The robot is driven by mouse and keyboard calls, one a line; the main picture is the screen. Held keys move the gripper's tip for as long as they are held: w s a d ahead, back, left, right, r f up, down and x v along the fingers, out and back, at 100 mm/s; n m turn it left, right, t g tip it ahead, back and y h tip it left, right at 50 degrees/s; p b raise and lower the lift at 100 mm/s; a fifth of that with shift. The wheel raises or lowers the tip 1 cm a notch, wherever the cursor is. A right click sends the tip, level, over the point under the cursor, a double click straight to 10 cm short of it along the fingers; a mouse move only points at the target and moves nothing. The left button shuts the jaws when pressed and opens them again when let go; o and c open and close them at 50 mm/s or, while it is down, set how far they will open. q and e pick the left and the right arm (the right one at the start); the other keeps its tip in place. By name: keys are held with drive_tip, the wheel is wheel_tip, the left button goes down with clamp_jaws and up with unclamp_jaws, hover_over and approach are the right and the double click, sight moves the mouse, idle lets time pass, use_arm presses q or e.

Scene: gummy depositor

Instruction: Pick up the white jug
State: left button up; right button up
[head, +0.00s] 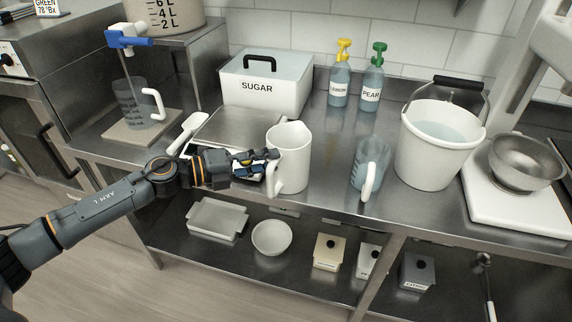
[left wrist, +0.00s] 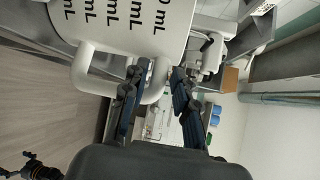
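The white jug (head: 291,155) stands upright on the steel counter, its handle on the side toward my left gripper. My left gripper (head: 266,162) is at counter height, just left of the jug, with its fingers pointing at the handle. In the left wrist view the jug (left wrist: 130,22), with mL marks, fills the top left. The fingers of my left gripper (left wrist: 157,75) are spread apart there, and part of the handle (left wrist: 80,72) shows behind and between them. I cannot tell whether a finger touches it. My right gripper is not in view.
A clear jug (head: 369,166) stands right of the white jug, then a white bucket (head: 428,170) and a steel bowl (head: 526,165) on a scale. A sugar bin (head: 262,95) and two pump bottles (head: 341,85) stand behind. A white scoop (head: 188,133) lies near my left arm.

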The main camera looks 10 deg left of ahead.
use_arm(q)
clamp_jaws()
